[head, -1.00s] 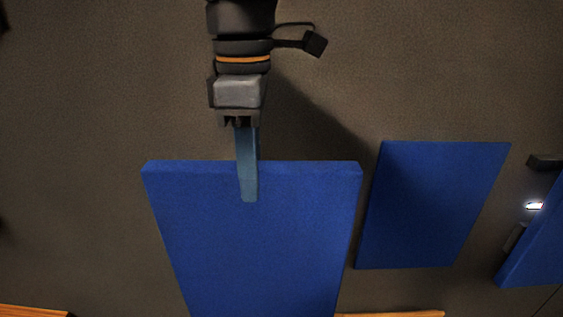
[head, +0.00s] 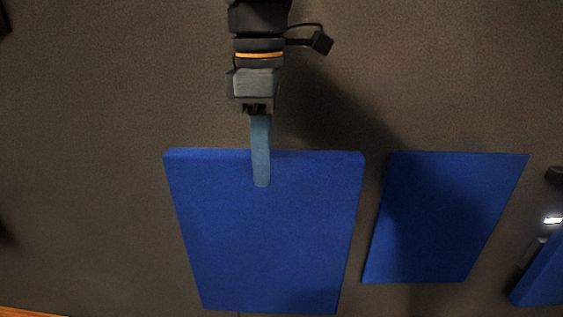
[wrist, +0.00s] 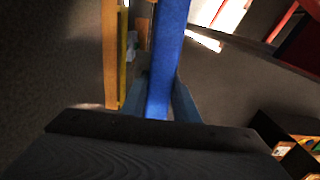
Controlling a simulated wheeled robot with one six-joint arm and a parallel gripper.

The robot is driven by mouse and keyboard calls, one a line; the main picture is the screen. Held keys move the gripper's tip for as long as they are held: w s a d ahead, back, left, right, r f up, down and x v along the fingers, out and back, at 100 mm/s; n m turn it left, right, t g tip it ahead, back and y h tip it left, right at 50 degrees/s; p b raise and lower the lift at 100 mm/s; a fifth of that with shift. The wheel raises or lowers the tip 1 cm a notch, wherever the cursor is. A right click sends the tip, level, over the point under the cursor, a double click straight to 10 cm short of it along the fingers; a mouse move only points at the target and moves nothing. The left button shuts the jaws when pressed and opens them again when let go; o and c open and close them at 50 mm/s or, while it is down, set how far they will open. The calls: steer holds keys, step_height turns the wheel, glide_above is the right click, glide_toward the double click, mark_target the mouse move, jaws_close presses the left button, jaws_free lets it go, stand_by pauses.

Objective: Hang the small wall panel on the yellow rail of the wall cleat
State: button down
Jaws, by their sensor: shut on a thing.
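The small wall panel is a blue slab (head: 265,240), upright in the head view at centre. My gripper (head: 262,180) is shut on its top edge, with one finger showing over the front face. In the wrist view the panel (wrist: 168,50) runs as a narrow blue strip between the two fingers (wrist: 161,100). To its left is a wooden strip (wrist: 110,50) with a yellow rail (wrist: 122,60) along its side, which looks like the wall cleat. A gap shows between rail and panel there. The cleat is not visible in the head view.
A second blue panel (head: 445,215) stands right of the held one, a narrow gap between. Another blue piece (head: 543,275) is at the right edge. The brown wall is bare at left. A dark box with small items (wrist: 300,150) shows at the wrist view's lower right.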

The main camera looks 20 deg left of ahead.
steer(key=shift+w+a+b, duration=0.1)
steer(key=shift+w+a, duration=0.1)
steer(key=shift+w, duration=0.45)
steer(key=shift+w+a+b, duration=0.1)
steer(key=shift+w+a, duration=0.15)
steer(key=shift+w, duration=0.45)
steer(key=shift+w+a+b, duration=0.1)
steer(key=shift+w+a, duration=0.1)
steer(key=shift+w, duration=0.45)
steer(key=shift+f+b, duration=0.5)
steer(key=shift+f, duration=0.7)
steer(key=c, duration=1.3)
jaws_free()
steer(key=shift+r+b, duration=1.1)
steer(key=shift+r, duration=2.8)
